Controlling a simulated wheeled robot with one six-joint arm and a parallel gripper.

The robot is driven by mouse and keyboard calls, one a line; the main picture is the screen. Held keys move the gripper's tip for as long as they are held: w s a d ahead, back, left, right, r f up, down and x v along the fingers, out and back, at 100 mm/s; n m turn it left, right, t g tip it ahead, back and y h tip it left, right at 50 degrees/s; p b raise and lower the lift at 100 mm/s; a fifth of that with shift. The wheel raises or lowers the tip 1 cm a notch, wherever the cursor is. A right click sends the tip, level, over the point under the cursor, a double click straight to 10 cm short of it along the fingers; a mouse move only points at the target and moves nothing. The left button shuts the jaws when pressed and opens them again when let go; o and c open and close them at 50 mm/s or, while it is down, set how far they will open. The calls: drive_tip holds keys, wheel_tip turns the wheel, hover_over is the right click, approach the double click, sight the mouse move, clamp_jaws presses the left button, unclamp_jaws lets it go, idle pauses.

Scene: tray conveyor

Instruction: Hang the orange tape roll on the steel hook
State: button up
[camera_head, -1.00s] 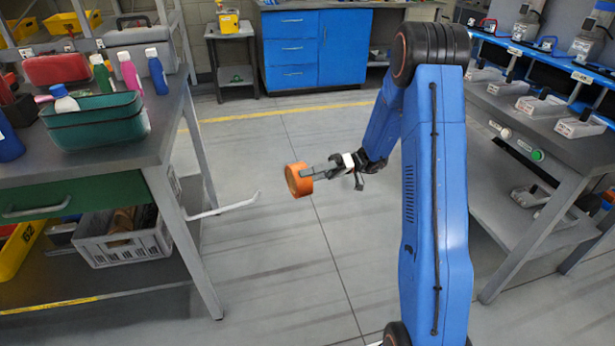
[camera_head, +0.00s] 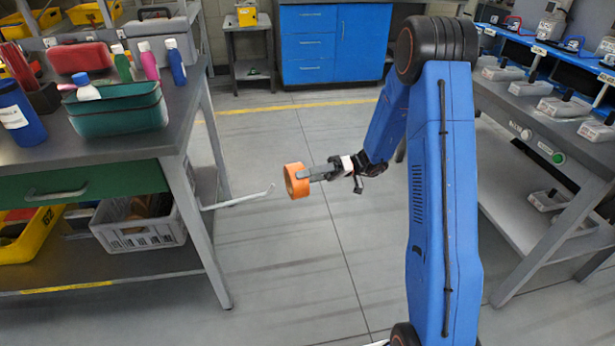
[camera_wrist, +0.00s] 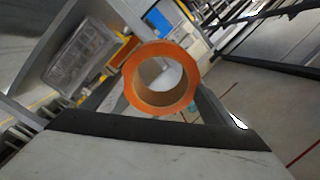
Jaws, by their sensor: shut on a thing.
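The orange tape roll (camera_head: 297,181) is held in the air over the floor, its open hole showing. My gripper (camera_head: 318,174) is shut on the tape roll. In the wrist view the roll (camera_wrist: 160,104) faces the camera with its hole open. The steel hook (camera_head: 240,199) sticks out from the leg of the left workbench and its tip bends up. In the head view the roll is to the right of the hook tip, with a small gap in the picture. In the wrist view the hook is not clear to me.
The left workbench (camera_head: 190,110) carries a green bin (camera_head: 118,118) and several bottles. A grey crate (camera_head: 140,240) stands on its lower shelf. Another workbench (camera_head: 520,120) stands on the right. The floor between the benches is clear.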

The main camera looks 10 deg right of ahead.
sight(272, 186)
drive_tip(key=shift+s+a+f, duration=0.1)
drive_tip(key=shift+a, duration=0.65)
drive_tip(key=shift+s+a, duration=0.25)
drive_tip(key=shift+a, duration=1.6)
drive_tip(key=shift+s+a, duration=0.3)
drive_tip(key=shift+a, duration=1.55)
drive_tip(key=shift+s+a, duration=0.25)
drive_tip(key=shift+a, duration=1.6)
drive_tip(key=shift+f, duration=1.65)
